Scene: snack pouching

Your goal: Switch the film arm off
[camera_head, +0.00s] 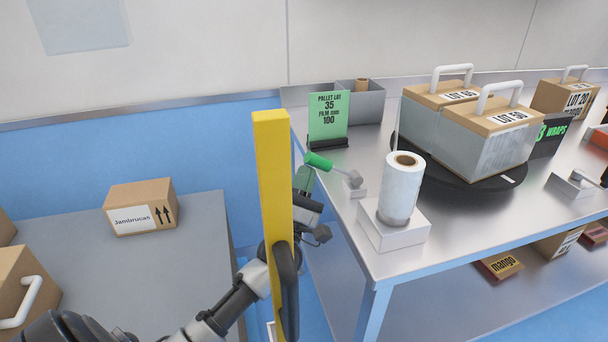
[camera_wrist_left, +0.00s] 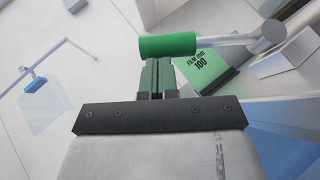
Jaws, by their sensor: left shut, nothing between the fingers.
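A lever with a green handle (camera_head: 318,161) and a grey stem sits on a small block (camera_head: 354,188) at the near left edge of the metal table. The handle also shows large in the left wrist view (camera_wrist_left: 166,45), its stem running right to a grey pivot. My left gripper (camera_head: 304,180) is shut and empty, close by the handle on its near side. In the left wrist view its fingertips (camera_wrist_left: 160,62) sit just under the handle; I cannot tell whether they touch. A film roll (camera_head: 400,190) stands upright on a white base. My right gripper is not in view.
A yellow post (camera_head: 272,190) partly hides my left arm. Boxed cartons (camera_head: 487,138) sit on a black turntable (camera_head: 421,172). A second lever (camera_head: 575,184) is at the right.

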